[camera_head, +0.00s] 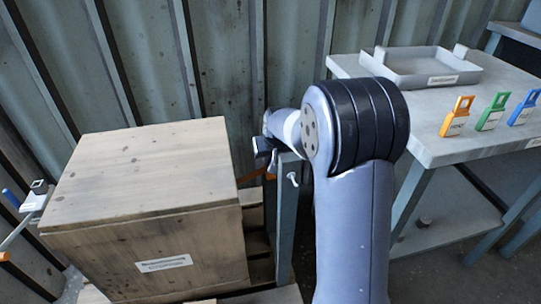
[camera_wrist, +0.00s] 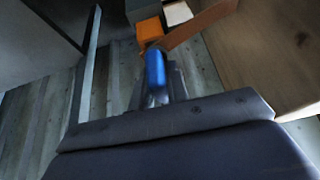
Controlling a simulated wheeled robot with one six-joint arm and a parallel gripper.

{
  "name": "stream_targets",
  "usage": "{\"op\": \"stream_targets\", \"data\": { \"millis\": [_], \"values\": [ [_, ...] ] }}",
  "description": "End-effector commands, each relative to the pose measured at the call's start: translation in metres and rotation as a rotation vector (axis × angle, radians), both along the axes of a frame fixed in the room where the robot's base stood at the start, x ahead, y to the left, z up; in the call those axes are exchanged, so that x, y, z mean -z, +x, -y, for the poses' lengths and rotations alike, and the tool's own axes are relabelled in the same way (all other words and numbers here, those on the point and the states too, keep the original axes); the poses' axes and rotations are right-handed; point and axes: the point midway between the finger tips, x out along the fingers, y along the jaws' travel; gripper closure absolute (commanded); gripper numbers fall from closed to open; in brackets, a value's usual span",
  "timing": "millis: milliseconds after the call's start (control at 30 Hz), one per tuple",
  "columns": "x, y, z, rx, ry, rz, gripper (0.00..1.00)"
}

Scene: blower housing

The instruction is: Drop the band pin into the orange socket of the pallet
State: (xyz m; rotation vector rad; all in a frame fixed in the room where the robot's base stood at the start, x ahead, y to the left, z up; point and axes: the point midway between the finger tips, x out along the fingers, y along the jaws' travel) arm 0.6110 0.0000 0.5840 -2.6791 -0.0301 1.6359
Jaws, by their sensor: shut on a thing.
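My gripper (camera_head: 268,152) hangs beyond the right edge of the wooden crate, partly hidden by my own wrist. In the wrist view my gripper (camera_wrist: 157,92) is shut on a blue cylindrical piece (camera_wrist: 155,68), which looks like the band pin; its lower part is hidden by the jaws. An orange block (camera_wrist: 149,30), apparently the orange socket, shows just past the pin's far end. The pin overlaps the block's lower edge in the picture; whether they touch I cannot tell. The socket's opening is not visible. In the head view the pin is not clearly visible.
The wooden crate (camera_head: 140,170) stands close on the left. A white block (camera_wrist: 178,13) and a brown strip (camera_wrist: 200,26) lie beside the orange block. A grey table (camera_head: 440,145) at the right bears a tray (camera_head: 420,80) and orange (camera_head: 457,118), green (camera_head: 491,112) and blue (camera_head: 525,108) tags.

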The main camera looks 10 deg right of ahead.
Motion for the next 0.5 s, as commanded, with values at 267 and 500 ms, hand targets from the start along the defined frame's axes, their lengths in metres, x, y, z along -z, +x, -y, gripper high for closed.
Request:
{"op": "stream_targets", "data": {
  "millis": [267,500],
  "values": [
    [0.0072,0.0001,0.0,0.0,0.0,0.0,1.0],
    [0.007,0.0,-0.0001,0.0,0.0,0.0,1.0]
  ]
}}
